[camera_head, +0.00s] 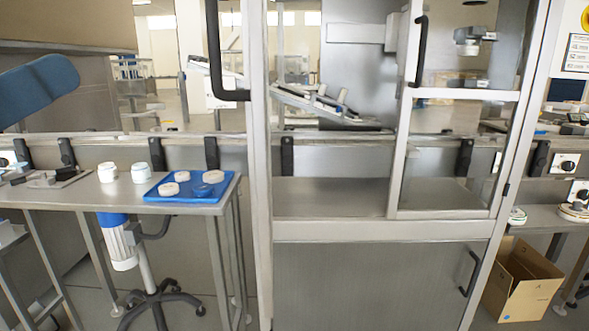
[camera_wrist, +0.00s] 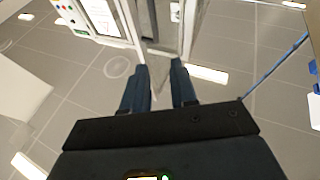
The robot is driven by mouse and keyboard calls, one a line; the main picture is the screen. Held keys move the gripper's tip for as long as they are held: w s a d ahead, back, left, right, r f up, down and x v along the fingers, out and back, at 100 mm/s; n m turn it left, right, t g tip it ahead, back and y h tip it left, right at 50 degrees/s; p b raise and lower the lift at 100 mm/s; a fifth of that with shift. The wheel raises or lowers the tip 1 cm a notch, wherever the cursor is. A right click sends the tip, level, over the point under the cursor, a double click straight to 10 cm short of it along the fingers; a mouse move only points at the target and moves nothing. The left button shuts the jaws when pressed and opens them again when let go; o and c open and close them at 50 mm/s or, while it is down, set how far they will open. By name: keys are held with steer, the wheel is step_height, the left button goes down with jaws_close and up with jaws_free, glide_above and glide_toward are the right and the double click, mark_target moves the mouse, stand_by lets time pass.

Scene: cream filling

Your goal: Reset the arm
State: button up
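My gripper (camera_wrist: 160,78) shows in the wrist view, with its two dark blue fingers apart and nothing between them. Past the fingers is a grey tiled surface, with a machine panel at the top. The gripper is not seen in the head view. There, a blue-grey rounded part (camera_head: 40,88), which may be part of my arm, reaches in from the left edge above the table.
A metal table (camera_head: 100,197) at left holds a blue tray (camera_head: 170,196) with several white round pieces, and two white jars (camera_head: 140,172) beside it. A framed glass machine (camera_head: 380,228) fills the middle. A cardboard box (camera_head: 524,285) stands open at lower right.

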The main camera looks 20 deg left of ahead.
steer(key=w+d+f+n+g+y+p, duration=0.1)
steer(key=w+d+f+n+g+y, duration=0.25)
steer(key=f, duration=0.65)
steer(key=w+d+f+n+t+y+p, duration=0.1)
steer(key=w+d+f+n+y+p, duration=0.15)
steer(key=w+d+f, duration=0.55)
steer(key=s+d+f+n+g+y+p, duration=0.1)
steer(key=s+d+f+g, duration=0.1)
steer(key=d+f, duration=0.5)
steer(key=s+d+f+n+g+p, duration=0.15)
steer(key=d+f, duration=0.25)
steer(key=f, duration=0.5)
steer(key=s+d+f+m+g+p, duration=0.2)
steer(key=s+d+f, duration=0.1)
steer(key=s+d, duration=1.15)
steer(key=s+d+r+m+h+p, duration=0.3)
steer(key=s+d+r+m, duration=0.3)
steer(key=s+d+r, duration=0.4)
steer(key=s+d+h, duration=0.1)
steer(key=s, duration=0.3)
steer(key=shift+s+d+r+t, duration=0.2)
steer(key=shift+d+t, duration=0.05)
steer(key=shift+t, duration=0.15)
